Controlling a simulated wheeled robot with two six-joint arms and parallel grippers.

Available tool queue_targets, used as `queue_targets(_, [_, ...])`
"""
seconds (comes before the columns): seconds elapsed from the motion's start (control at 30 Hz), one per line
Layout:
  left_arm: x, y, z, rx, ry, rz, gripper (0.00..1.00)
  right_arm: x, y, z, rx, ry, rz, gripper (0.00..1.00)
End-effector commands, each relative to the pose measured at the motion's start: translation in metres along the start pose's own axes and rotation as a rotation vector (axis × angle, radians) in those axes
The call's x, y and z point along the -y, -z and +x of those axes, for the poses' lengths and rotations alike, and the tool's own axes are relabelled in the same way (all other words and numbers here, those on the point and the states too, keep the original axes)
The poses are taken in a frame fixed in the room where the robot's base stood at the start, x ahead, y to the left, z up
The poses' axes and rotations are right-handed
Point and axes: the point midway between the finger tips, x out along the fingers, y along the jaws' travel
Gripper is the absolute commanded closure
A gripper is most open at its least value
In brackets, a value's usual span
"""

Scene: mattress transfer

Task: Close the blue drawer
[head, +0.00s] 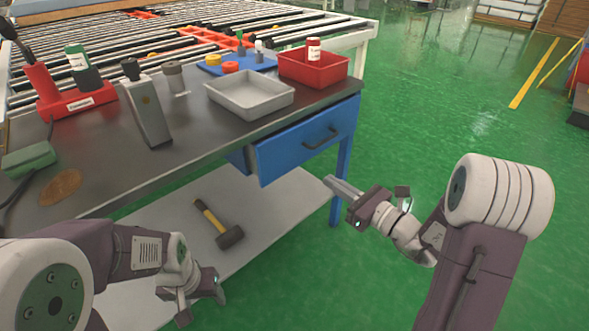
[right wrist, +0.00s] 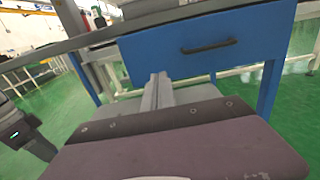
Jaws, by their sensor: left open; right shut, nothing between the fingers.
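The blue drawer (head: 292,150) is under the dark tabletop, at the right end of the workbench. It is pulled out partway, with a gap behind its front panel at the left. Its dark handle (head: 321,138) is on the front. My right gripper (head: 328,181) is shut and empty, just below and in front of the drawer front. In the right wrist view the drawer front (right wrist: 155,52) fills the upper middle, with the shut fingers (right wrist: 158,78) near its lower edge; contact cannot be told. My left gripper (head: 200,306) is open and empty at the lower left, away from the drawer.
A grey tray (head: 250,112), a red bin (head: 341,72) and several bottles stand on the tabletop (head: 215,130). A hammer (head: 213,219) lies on the lower shelf (head: 275,215). A blue table leg (head: 343,175) stands close to my right gripper.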

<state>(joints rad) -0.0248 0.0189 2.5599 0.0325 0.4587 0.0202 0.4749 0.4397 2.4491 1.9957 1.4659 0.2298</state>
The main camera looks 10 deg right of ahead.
Motion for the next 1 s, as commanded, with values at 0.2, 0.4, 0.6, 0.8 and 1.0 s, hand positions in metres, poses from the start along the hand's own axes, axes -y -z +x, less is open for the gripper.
queue_targets(0.2, [0.0, -0.001, 0.01, 0.0, 0.0, 0.0, 0.36, -0.003, 0.002, 0.03, 0.001, -0.009, -0.004, 1.0])
queue_targets(0.4, [0.001, -0.003, 0.024, 0.0, 0.0, 0.0, 0.36, -0.003, 0.003, 0.074, 0.001, -0.008, -0.003, 1.0])
queue_targets(0.6, [0.001, -0.004, 0.037, 0.0, 0.0, 0.0, 0.36, -0.003, 0.003, 0.114, 0.001, -0.007, -0.003, 1.0])
queue_targets(0.8, [0.001, -0.005, 0.043, 0.0, 0.0, 0.0, 0.36, -0.002, 0.001, 0.136, 0.0, -0.005, -0.001, 1.0])
queue_targets(1.0, [0.001, -0.005, 0.043, 0.0, 0.0, 0.0, 0.36, -0.002, 0.0, 0.14, -0.002, -0.003, 0.001, 1.0])
